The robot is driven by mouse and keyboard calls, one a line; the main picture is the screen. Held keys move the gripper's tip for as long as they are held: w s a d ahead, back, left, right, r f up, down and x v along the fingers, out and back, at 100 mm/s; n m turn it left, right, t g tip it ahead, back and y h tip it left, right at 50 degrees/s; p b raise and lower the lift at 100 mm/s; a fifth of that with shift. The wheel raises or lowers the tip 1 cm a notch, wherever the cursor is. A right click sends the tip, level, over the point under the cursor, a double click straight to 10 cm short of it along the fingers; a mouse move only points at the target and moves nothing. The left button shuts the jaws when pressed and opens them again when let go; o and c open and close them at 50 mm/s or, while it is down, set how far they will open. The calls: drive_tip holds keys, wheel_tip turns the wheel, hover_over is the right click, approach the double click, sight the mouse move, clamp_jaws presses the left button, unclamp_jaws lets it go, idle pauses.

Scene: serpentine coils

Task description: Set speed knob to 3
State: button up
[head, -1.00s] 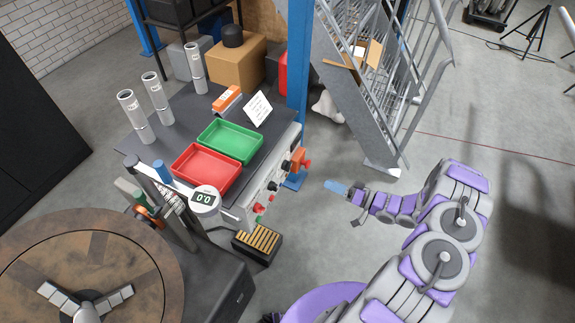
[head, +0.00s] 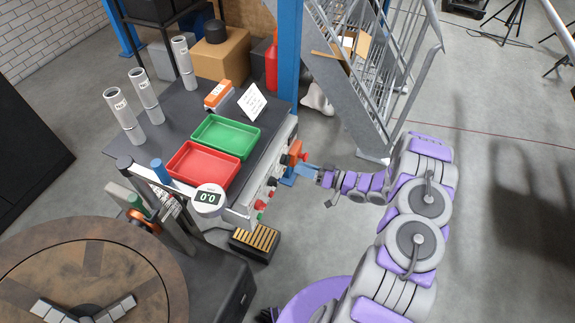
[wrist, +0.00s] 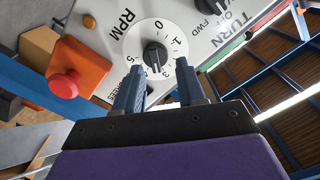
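The speed knob (wrist: 155,54) is black and sits on a white dial marked RPM with numbers around it, on a light panel in the wrist view. I cannot clearly tell which number it points at. My gripper (wrist: 161,75) is open, its two blue-grey fingers apart, with the knob seen between and just beyond the tips. I cannot tell whether they touch it. In the head view my gripper (head: 303,171) is at the bench's front panel, beside an orange box. The round display (head: 208,198) reads 0.0.
The orange box with a red button (wrist: 68,85) is left of the dial. Another black knob (wrist: 222,73), near TURN, OFF and FWD lettering, is to the right. Red (head: 204,181) and green (head: 242,152) trays lie on the bench. Metal stairs (head: 350,80) stand behind.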

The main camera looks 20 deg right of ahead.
sight(285, 162)
drive_tip(key=b+x, duration=0.1)
drive_tip(key=x, duration=0.4)
drive_tip(key=shift+w+d+r, duration=0.1)
drive_tip(key=shift+w+d, duration=0.2)
drive_tip(key=shift+d, duration=0.55)
drive_tip(key=shift+c, duration=0.3)
drive_tip(key=shift+d, duration=0.1)
drive_tip(key=shift+c, duration=0.7)
drive_tip(key=shift+s+a, duration=0.1)
drive_tip(key=shift+a, duration=0.3)
drive_tip(key=c, duration=0.4)
clamp_jaws()
drive_tip(key=shift+d, duration=0.1)
